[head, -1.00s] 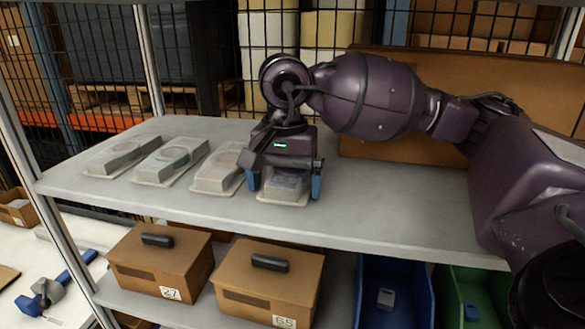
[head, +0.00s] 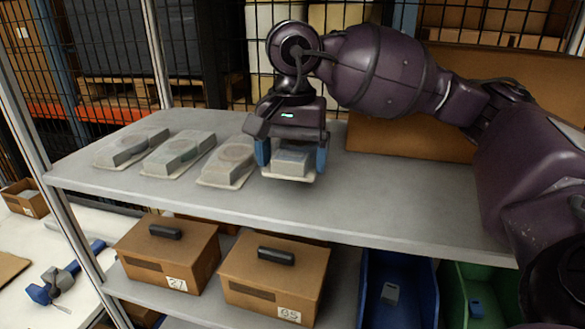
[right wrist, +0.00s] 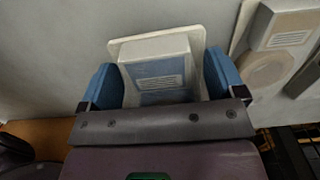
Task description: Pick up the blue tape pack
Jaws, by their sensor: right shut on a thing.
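My right gripper (head: 291,158) is shut on the blue tape pack (head: 291,162), a pale blister pack on a flat white card. It holds the pack level, slightly above the grey shelf (head: 400,200). In the right wrist view the pack (right wrist: 158,75) shows a bluish label between the two blue fingers of the gripper (right wrist: 162,85). Three similar packs lie in a row to the left: the nearest pack (head: 228,163), a middle pack (head: 178,153) and a far-left pack (head: 130,147). My left gripper is not in view.
A brown cardboard box (head: 400,138) stands behind my right arm. Below are two lidded brown boxes (head: 168,255) (head: 273,285), a blue bin (head: 415,275) and a green bin (head: 455,300). The shelf right of the held pack is clear. A metal post (head: 70,220) stands at the left.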

